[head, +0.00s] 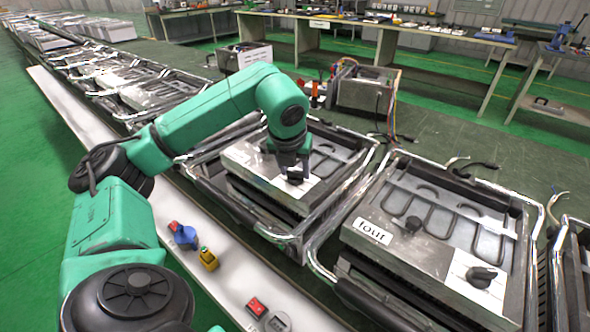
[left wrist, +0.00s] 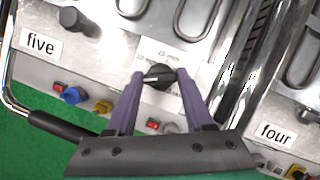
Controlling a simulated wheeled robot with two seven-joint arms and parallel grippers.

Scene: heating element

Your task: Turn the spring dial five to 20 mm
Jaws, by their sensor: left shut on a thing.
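Spring dial five is a dark round knob (left wrist: 160,77) on a white scale plate, on the unit with the label "five" (left wrist: 41,44) in the left wrist view. A light line runs across the knob, nearly level in that view. Small mm marks surround it, too blurred to read surely. My left gripper (left wrist: 158,80) has its purple fingers on both sides of the knob and is shut on it. In the head view my left gripper (head: 294,172) is over the white plate (head: 290,188) and largely hides the knob. My right gripper is out of view.
Unit four (head: 425,245), with its own dark dial (head: 482,277), stands to the right. Chrome rails (head: 325,215) frame the units. Red, blue (head: 186,237) and yellow (head: 209,258) controls sit on the white strip in front. A metal box with cables (head: 363,88) stands behind.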

